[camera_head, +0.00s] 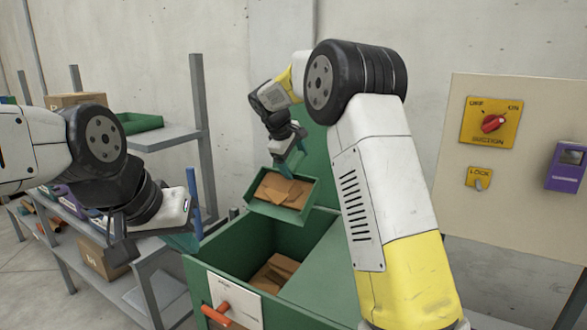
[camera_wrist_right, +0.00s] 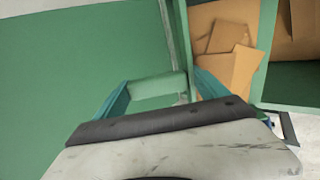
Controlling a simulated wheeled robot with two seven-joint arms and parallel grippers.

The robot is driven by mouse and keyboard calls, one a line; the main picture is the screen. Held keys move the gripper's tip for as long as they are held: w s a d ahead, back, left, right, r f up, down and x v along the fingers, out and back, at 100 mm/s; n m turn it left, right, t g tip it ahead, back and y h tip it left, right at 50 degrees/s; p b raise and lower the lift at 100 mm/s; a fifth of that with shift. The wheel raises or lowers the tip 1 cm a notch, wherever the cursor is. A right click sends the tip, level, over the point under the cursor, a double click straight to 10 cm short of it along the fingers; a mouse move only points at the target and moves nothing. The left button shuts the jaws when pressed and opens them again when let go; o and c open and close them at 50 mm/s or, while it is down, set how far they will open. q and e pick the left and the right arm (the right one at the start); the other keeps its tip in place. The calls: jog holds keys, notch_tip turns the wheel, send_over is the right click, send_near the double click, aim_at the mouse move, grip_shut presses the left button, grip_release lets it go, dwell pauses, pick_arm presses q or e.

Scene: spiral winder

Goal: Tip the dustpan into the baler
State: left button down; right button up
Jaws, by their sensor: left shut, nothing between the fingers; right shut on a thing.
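The dustpan (camera_head: 272,211) is a green tray holding several brown cardboard pieces (camera_head: 284,190). It hangs in the air above the open green baler (camera_head: 235,245) and is tilted slightly. My right gripper (camera_head: 294,160) is shut on the dustpan at its back edge. In the right wrist view the right gripper's teal fingers (camera_wrist_right: 160,90) are around a green part, with cardboard (camera_wrist_right: 228,50) in the pan beyond. Cardboard also lies inside the baler. My left gripper (camera_head: 183,242) is shut and empty, left of the baler; its fingertips are partly hidden.
The baler's front carries a white plate with an orange-red handle (camera_head: 216,314). A panel at the right has a red suction switch (camera_head: 491,123) and a yellow lock switch (camera_head: 479,179). Grey shelving (camera_head: 160,138) with boxes stands at the left. My right forearm covers part of the baler.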

jog(key=s+a+r+t+h, duration=0.5)
jog(key=s+a+r+t, duration=0.1)
jog(key=s, duration=0.4)
jog(key=shift+a+r+t, duration=0.15)
jog(key=shift+a+t, duration=0.35)
jog(key=shift+t, duration=0.4)
jog(key=shift+a, duration=0.1)
dwell(1.9)
